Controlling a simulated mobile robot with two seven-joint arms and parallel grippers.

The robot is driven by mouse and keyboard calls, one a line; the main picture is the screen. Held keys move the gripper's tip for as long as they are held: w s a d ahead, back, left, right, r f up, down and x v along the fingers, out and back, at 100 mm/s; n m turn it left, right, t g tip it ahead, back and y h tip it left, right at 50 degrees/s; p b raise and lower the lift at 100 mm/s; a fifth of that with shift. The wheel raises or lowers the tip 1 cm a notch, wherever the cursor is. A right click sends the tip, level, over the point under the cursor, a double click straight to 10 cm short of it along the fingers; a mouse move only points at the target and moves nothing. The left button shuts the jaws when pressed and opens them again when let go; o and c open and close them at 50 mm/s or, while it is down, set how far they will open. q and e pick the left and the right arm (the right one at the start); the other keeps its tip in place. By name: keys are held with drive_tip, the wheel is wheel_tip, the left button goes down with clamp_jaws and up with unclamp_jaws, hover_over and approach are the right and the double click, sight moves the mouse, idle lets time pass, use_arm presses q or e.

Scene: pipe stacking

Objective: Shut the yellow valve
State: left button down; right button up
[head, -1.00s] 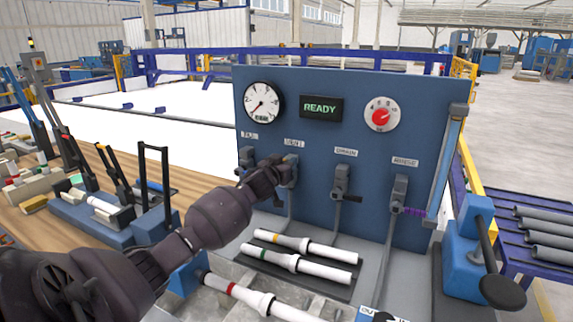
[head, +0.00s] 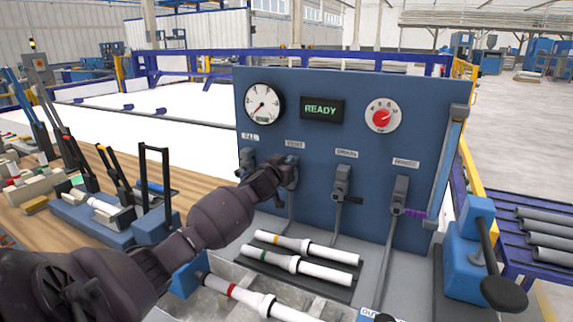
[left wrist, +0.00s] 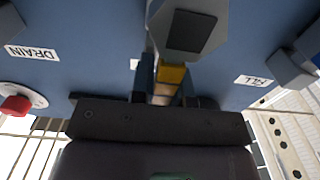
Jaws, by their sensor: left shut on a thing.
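The yellow valve is the one under the VENT label on the blue panel. Its dark grey body (left wrist: 188,32) fills the top middle of the left wrist view. Its yellow lever (left wrist: 172,78) shows there between my fingers. My left gripper (head: 283,172) is at this valve in the head view and hides the lever. The left gripper (left wrist: 168,90) is shut on the yellow lever. The lever's far part and its exact angle are hard to make out. My right gripper is not in view.
The blue panel (head: 320,85) also carries a FILL valve (head: 247,158) at left, a DRAIN valve (head: 342,182) and a purple-levered valve (head: 400,192) at right. White pipes (head: 310,246) lie below my gripper. A READY display (head: 321,109) is lit.

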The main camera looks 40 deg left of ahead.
use_arm(q)
drive_tip(key=shift+d, duration=0.15)
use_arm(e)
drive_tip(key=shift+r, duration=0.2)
use_arm(q)
drive_tip(key=w+d+f+m, duration=0.2)
drive_tip(key=d+f+m, duration=0.3)
drive_tip(key=m, duration=1.3)
drive_tip(key=shift+d+f+p, duration=0.3)
drive_tip(key=shift+f+p, duration=0.15)
drive_tip(key=shift+f, duration=0.25)
drive_tip(key=c, duration=1.1)
unclamp_jaws()
drive_tip(key=shift+s, duration=0.1)
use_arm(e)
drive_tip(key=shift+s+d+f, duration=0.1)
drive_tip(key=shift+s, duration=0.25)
